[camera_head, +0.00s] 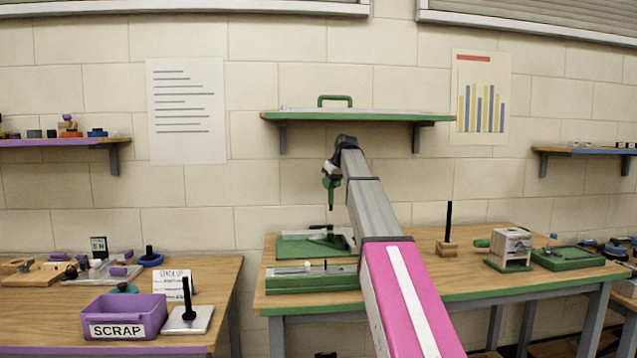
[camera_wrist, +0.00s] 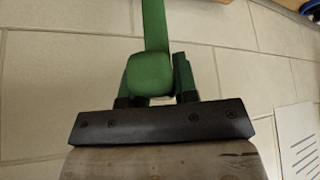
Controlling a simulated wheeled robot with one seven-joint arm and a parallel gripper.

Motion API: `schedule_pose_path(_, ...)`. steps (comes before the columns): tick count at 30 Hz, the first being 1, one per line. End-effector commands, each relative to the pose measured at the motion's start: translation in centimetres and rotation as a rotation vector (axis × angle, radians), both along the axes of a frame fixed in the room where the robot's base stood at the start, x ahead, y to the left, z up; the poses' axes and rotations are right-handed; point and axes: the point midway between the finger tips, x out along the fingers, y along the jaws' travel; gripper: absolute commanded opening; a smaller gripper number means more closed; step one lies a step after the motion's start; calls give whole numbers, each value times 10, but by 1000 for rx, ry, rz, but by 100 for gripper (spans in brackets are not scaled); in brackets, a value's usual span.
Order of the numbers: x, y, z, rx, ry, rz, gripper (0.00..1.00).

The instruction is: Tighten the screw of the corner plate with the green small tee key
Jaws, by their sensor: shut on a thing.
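My gripper (camera_head: 331,176) is raised in front of the wall, above the back of the middle table. It is shut on the green small tee key (camera_head: 331,193), whose dark shaft points down. In the wrist view, the green key (camera_wrist: 150,74) sits between the fingers of my gripper (camera_wrist: 156,98). A green tray-like fixture (camera_head: 290,246) lies on the table below, with small dark parts on it. The key is well above this fixture and apart from it. I cannot clearly make out the corner plate or its screw; my arm covers the fixture's right side.
A long green block (camera_head: 310,280) lies at the table's front left. A post on a wooden base (camera_head: 447,247), a clamp-like box (camera_head: 510,247) and a green tray (camera_head: 568,259) stand to the right. A green-edged shelf (camera_head: 355,117) hangs above. A purple scrap bin (camera_head: 125,314) is at left.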

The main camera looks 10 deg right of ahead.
Motion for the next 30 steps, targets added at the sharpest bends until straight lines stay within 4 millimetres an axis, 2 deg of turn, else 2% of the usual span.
schedule_pose_path(8,-1,0,-9,0,0,0,0)
schedule_pose_path(20,-1,0,-43,0,0,0,0)
schedule_pose_path(30,-1,-1,-43,0,0,0,0)
